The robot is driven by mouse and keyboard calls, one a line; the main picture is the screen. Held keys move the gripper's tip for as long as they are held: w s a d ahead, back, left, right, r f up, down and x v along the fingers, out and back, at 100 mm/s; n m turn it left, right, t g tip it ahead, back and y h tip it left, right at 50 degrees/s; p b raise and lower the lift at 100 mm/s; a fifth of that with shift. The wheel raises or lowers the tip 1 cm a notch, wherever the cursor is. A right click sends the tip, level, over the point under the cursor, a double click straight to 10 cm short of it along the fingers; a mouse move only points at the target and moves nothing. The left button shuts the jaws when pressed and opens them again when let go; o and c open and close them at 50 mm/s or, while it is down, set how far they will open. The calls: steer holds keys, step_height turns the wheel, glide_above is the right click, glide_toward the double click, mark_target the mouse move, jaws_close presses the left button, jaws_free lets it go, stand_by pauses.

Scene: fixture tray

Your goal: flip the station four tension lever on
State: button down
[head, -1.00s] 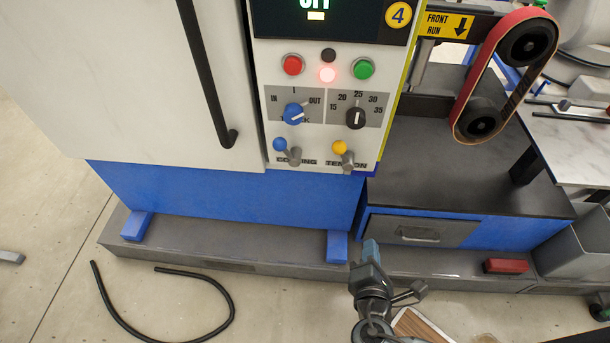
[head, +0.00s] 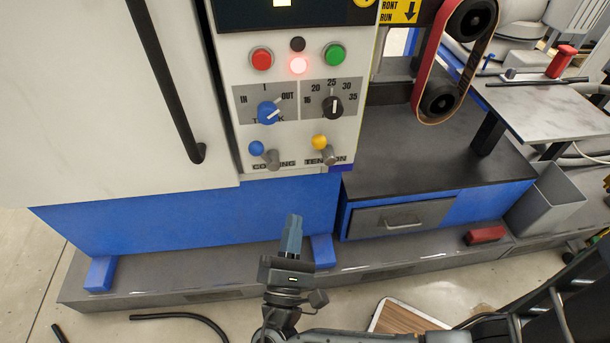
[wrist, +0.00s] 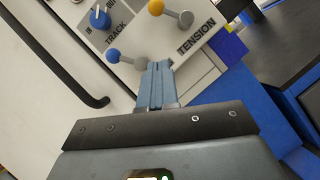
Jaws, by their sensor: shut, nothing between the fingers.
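The tension lever (head: 325,150) sits at the lower right of the white control panel, marked TENSION. It has a yellow ball tip and a grey metal base, and its ball points up and left in the head view. In the wrist view the yellow-tipped tension lever (wrist: 172,14) is at the top, beyond my fingertips. A blue-tipped lever (head: 264,154) is to its left. My gripper (head: 293,222) is shut and empty, in front of the blue lower cabinet and below the levers. In the wrist view its closed fingers (wrist: 156,68) point toward the panel, appearing just below the levers.
Above the levers are a blue track knob (head: 268,112), a dark dial (head: 332,106), a red button (head: 261,59) and a green button (head: 336,55). A black door handle (head: 165,80) is at left. A belt sander (head: 453,60) stands over the dark table at right.

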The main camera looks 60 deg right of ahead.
mark_target(323, 148)
steer(key=s+r+p+x, duration=0.2)
steer(key=x, duration=1)
steer(key=shift+d+p, duration=0.3)
steer(key=shift+r+m+g, duration=0.4)
steer(key=shift+m, duration=0.3)
steer(key=m+g, duration=0.1)
steer(key=m, duration=0.1)
steer(key=r+m+g, duration=0.1)
steer(key=m, duration=0.1)
steer(key=s+d+m+g+y, duration=0.1)
steer(key=m, duration=0.1)
steer(key=shift+s+r+p, duration=0.15)
steer(key=shift+r+p, duration=0.25)
steer(key=m, duration=0.1)
steer(key=s+d+m+g+y, duration=0.1)
steer(key=m, duration=0.1)
steer(key=shift+r, duration=0.25)
steer(key=shift+s+d+m+y+p, duration=0.1)
steer(key=shift+s+m+y+p, duration=0.15)
steer(key=shift+m, duration=0.35)
steer(key=shift+s+d+m+y+p, duration=0.15)
steer(key=shift+m+y, duration=0.2)
steer(key=shift+m, duration=0.25)
